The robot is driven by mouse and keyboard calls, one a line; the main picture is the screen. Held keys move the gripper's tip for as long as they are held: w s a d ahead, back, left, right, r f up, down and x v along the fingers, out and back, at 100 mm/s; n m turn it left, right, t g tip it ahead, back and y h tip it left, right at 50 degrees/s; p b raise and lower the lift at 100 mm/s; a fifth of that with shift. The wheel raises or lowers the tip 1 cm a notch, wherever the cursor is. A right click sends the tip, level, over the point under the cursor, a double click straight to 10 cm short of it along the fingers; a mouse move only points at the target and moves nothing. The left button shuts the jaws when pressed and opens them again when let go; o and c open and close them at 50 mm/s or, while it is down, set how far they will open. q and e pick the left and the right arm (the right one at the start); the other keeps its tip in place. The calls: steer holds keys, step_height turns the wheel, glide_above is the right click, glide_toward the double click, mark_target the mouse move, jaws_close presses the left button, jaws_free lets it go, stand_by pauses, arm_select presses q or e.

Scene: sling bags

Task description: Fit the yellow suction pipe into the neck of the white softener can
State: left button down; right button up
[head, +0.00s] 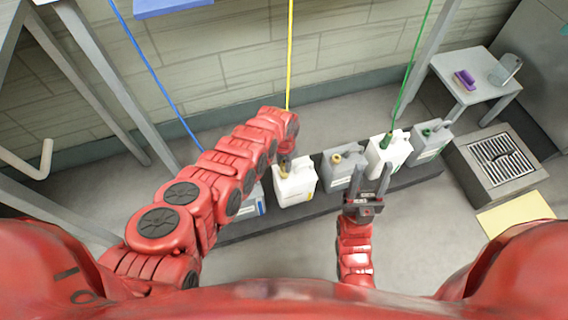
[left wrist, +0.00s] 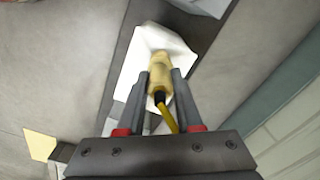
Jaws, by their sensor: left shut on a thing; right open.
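The white can (head: 296,188) with a small yellow mark stands on the dark strip, just below my left gripper (head: 284,158). My left gripper is shut on the yellow suction pipe (left wrist: 160,76), a pale yellow end piece with a thin yellow hose (head: 290,60) running up out of the head view. In the left wrist view the pipe's end lies over the white can's top (left wrist: 150,45). The pipe covers the neck, so I cannot tell whether its tip is inside or just above. My right gripper (head: 371,173) is open and empty in front of the grey can.
A grey can (head: 341,172) stands right of the white can. Beyond it are another white can (head: 388,160) with a green pipe and a grey-green can (head: 430,142). A blue hose (head: 155,75) hangs at left. A small table (head: 485,85) and floor grate (head: 500,158) are at right.

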arm_select(q)
steer(key=shift+f+b, duration=0.3)
steer(key=shift+f, duration=0.1)
steer(key=c, duration=0.5)
jaws_free()
step_height(320, 180, up, 6)
steer(key=p, duration=0.4)
steer(key=shift+a+r+p, duration=0.1)
steer(key=shift+p, duration=0.3)
step_height(320, 180, up, 11)
steer(key=p, duration=0.3)
steer(key=shift+r, duration=0.1)
